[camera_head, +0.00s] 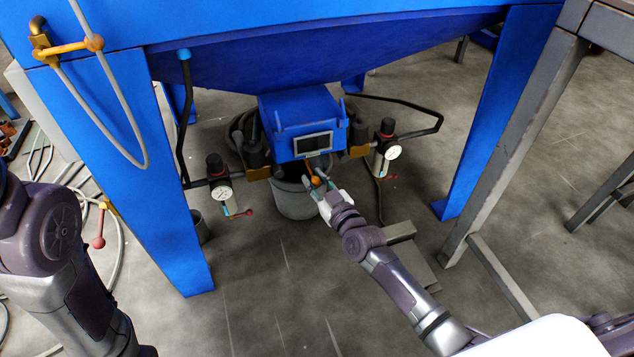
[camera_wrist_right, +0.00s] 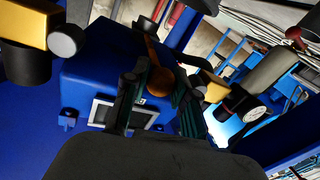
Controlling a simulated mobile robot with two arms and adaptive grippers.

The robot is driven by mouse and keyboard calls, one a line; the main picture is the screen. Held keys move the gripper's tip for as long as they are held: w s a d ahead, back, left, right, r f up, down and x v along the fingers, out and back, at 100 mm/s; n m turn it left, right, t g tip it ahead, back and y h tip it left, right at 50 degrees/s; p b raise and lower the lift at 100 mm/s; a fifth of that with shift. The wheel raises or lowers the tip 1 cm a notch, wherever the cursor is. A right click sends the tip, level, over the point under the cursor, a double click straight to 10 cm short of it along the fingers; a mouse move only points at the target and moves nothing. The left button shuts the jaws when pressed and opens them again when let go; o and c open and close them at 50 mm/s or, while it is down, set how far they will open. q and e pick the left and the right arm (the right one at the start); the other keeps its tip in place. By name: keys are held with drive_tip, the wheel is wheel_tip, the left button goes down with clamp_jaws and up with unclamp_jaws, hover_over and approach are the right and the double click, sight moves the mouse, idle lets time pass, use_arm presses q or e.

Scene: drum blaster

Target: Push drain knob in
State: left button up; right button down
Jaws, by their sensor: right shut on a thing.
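The drain knob (camera_wrist_right: 160,82) is a small orange-brown ball on a short stem under the blue box (camera_wrist_right: 100,78). In the head view a bit of the orange knob (camera_head: 315,181) shows below the box. My right gripper (camera_wrist_right: 161,92) has one finger on each side of the knob and is shut on it. In the head view the right gripper (camera_head: 319,184) reaches up from the lower right to the box's underside, and its fingertips partly hide the knob. My left arm stands at the left edge, but its gripper is out of view.
A grey bucket (camera_head: 295,201) stands on the floor below the box. Pressure gauges (camera_head: 223,193) and regulators flank the box on both sides. Blue legs (camera_head: 150,190) and a grey metal frame (camera_head: 515,140) bound the space. The floor in front is mostly clear.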

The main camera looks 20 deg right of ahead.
drive_tip(key=c, duration=0.9)
unclamp_jaws()
drive_tip(key=shift+w, duration=0.2)
drive_tip(key=shift+s, duration=0.15)
drive_tip(key=v, duration=1.1)
drive_tip(key=shift+s, duration=0.35)
drive_tip(key=shift+d+r, duration=0.15)
